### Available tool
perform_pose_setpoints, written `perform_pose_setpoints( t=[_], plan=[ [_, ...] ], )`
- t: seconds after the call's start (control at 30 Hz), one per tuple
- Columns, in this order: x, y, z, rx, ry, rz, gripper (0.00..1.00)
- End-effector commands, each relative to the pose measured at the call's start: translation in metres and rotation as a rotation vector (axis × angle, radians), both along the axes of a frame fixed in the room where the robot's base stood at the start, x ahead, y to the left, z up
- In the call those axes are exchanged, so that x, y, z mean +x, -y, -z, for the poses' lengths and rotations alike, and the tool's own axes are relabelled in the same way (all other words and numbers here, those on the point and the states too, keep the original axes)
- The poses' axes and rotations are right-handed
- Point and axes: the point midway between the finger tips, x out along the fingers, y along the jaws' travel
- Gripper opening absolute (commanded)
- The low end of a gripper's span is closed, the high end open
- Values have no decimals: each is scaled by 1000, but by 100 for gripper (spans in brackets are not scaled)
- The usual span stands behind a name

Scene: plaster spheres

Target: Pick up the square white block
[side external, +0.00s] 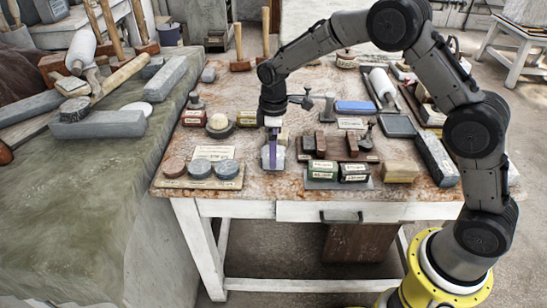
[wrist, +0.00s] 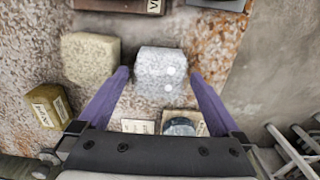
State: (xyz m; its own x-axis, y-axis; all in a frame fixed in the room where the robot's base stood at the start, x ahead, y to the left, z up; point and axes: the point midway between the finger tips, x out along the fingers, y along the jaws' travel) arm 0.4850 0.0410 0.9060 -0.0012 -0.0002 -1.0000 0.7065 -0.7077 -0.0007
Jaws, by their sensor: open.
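The square white block (wrist: 161,73) has a speckled pale grey-white top and sits on the table. In the wrist view it lies between the two purple fingertips of my gripper (wrist: 160,77), with one on each side. My gripper is open, and I cannot tell whether either finger touches the block. In the side view my gripper (side external: 271,157) points straight down at the table's front left part. There the fingers mostly hide the block, so how far down around it they reach is unclear.
A beige block (wrist: 90,57) stands close beside the left finger. A small olive labelled block (wrist: 47,106) is farther out. A board with round stones (side external: 201,181) lies left of my gripper. Labelled dark blocks (side external: 322,171) stand to its right. The table's front edge is near.

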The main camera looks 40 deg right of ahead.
Motion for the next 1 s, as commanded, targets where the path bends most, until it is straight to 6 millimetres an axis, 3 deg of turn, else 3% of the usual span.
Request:
perform_pose_setpoints(
  t=[0.13,0.43,1.0],
  plan=[
    [0,0,18,0,0,0,100],
    [0,0,21,0,1,0,100],
    [0,0,21,1,2,0,0]
  ],
)
